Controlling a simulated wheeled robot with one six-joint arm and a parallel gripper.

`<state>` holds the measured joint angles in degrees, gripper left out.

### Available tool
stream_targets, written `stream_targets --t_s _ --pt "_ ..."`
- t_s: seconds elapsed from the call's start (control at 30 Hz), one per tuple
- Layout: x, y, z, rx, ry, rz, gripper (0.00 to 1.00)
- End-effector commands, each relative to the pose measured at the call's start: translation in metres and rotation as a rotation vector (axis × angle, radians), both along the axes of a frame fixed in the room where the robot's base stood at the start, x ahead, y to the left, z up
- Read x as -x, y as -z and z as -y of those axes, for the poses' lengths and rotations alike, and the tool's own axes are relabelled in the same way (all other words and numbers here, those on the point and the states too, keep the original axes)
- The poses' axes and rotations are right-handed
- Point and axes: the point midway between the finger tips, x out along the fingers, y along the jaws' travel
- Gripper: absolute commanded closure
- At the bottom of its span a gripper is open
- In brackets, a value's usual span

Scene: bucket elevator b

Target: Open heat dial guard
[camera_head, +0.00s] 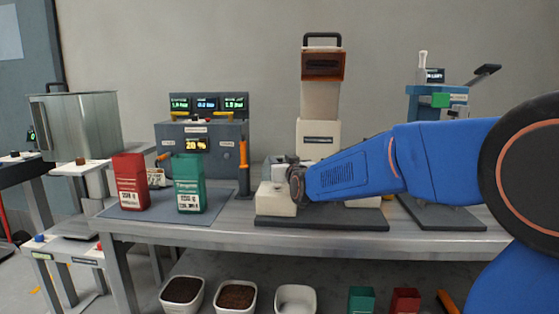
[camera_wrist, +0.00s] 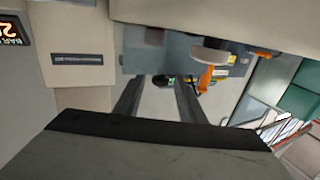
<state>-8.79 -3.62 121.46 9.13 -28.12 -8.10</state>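My gripper (camera_head: 293,174) is over the bench, beside a cream block on the elevator base. In the wrist view its two dark fingers (camera_wrist: 158,88) stand apart with nothing clearly held between them. Just beyond the fingertips is a blue-grey housing (camera_wrist: 152,52) with a pale round knob (camera_wrist: 209,51) and an orange lever (camera_wrist: 205,78). The lever hangs right of the right finger, apart from it. I cannot tell which part is the heat dial guard, or whether it is open. My arm hides part of the bench behind it in the head view.
A grey control machine (camera_head: 197,130) with lit screens stands left of my gripper. A red bag (camera_head: 131,182) and a green bag (camera_head: 190,184) stand before it. The cream bucket elevator (camera_head: 319,100) rises behind. A blue-green device (camera_head: 437,103) is at right. Tubs sit below the bench.

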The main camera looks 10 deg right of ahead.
Motion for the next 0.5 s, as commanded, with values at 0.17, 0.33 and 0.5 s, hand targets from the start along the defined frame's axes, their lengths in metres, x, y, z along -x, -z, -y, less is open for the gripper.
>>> stream_targets --t_s 0.17,0.33,0.5 --pt "-0.0115 -0.0001 -0.0009 0.000 0.000 0.000 0.64" --pt "-0.0139 0.0001 -0.0011 0.000 0.000 0.000 0.64" --pt "-0.0137 0.0000 -0.0012 0.000 0.000 0.000 0.64"
